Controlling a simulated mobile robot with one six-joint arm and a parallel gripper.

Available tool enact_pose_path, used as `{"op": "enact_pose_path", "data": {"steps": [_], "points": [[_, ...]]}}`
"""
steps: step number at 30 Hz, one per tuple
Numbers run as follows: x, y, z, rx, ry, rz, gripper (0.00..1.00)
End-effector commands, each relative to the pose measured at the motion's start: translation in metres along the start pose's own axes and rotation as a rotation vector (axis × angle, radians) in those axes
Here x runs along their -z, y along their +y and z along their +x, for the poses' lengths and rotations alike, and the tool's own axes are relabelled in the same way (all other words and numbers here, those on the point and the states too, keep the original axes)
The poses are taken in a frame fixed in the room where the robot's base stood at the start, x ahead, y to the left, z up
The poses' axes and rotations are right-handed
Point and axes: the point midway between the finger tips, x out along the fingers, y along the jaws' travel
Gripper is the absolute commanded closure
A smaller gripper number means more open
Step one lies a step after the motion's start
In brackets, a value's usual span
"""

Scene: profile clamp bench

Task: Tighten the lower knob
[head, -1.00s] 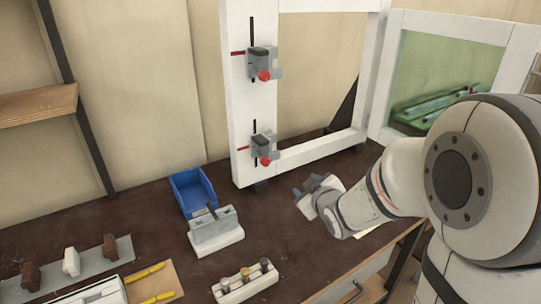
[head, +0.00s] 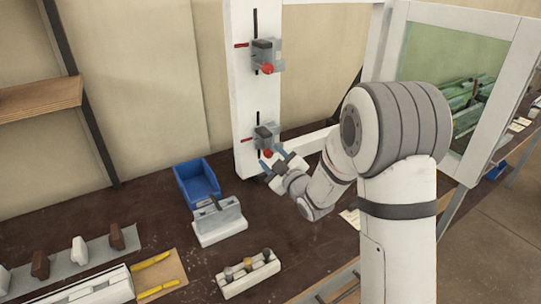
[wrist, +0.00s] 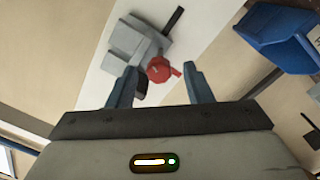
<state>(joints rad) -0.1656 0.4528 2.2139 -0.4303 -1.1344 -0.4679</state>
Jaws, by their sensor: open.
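The lower knob (head: 268,153) is red and sits on the front of the lower grey clamp (head: 264,135) on the white upright profile. In the wrist view the red knob (wrist: 160,69) shows just ahead of the fingertips and between them, with the grey clamp body (wrist: 135,40) behind it. My gripper (head: 274,161) is open, its two blue-grey fingers pointing at the lower clamp. In the wrist view, my gripper (wrist: 157,73) is empty. Whether a finger touches the knob I cannot tell. The upper clamp (head: 265,55) has its own red knob (head: 267,69).
A blue bin (head: 196,183) and a grey-white fixture block (head: 217,221) stand left of my gripper. A white holder with several pegs (head: 248,275) lies nearer. The white frame upright (head: 241,100) and its lower crossbar (head: 305,143) bound the space behind.

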Motion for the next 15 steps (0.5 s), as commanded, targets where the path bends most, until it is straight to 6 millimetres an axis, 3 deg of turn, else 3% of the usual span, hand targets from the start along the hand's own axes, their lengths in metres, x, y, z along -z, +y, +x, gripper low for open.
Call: {"op": "enact_pose_path", "data": {"steps": [10,15], "points": [[-0.0005,-0.0002,0.0073,0.000,-0.001,0.000,0.54],[-0.0004,0.0000,0.0071,0.000,-0.001,0.000,0.66]]}}
